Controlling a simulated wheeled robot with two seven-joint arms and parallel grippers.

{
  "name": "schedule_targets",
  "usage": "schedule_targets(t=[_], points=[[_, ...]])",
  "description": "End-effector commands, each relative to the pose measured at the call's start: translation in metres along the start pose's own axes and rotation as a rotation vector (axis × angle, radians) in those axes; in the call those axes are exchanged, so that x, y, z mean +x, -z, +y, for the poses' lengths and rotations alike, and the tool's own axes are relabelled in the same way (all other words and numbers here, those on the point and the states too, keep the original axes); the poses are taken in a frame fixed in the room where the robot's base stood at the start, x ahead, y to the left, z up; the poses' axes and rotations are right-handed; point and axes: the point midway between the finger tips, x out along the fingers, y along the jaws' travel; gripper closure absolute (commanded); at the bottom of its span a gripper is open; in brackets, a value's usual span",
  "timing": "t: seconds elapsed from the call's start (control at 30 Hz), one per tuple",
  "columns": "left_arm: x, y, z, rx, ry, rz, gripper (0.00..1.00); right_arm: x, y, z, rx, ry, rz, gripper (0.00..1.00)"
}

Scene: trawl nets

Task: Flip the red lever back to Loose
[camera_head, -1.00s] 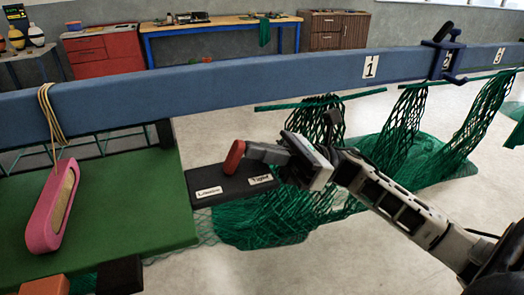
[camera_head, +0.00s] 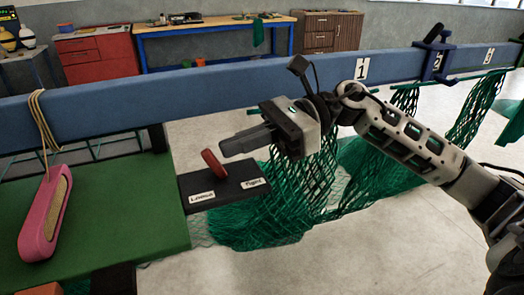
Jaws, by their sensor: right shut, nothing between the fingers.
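The red lever (camera_head: 213,164) stands on a black plate (camera_head: 233,181) beside the green bench top. It leans left, towards the end with the white Loose label (camera_head: 202,196). The Tight label (camera_head: 252,183) is at the plate's right end. My right gripper (camera_head: 224,147) is shut and empty, its fingertips just right of and above the lever's top. I cannot tell whether they touch it. The lever's foot meets the plate in plain view. My left gripper is not in view.
A long blue beam (camera_head: 200,91) crosses behind the plate. Green netting (camera_head: 270,215) hangs and lies to the right. A pink float-like piece (camera_head: 36,228) hangs by cord on the left over the green top (camera_head: 130,210). Open floor lies at the lower right.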

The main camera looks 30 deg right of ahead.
Motion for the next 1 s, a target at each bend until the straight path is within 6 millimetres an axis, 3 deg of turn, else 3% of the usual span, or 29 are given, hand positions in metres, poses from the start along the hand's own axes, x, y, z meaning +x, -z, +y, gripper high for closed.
schedule_targets(t=[0.37, 0.47, 0.8, 1.0], points=[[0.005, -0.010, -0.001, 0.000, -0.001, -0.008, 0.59, -0.010, -0.001, -0.002, 0.001, -0.001, -0.009, 1.00], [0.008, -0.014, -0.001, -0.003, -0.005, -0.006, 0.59, -0.024, -0.007, -0.004, -0.002, -0.007, -0.008, 1.00], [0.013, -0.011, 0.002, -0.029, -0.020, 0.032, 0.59, -0.096, -0.032, -0.005, -0.001, -0.011, -0.008, 1.00], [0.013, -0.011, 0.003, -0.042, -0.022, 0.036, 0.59, -0.120, -0.042, -0.005, 0.000, -0.014, -0.009, 1.00]])
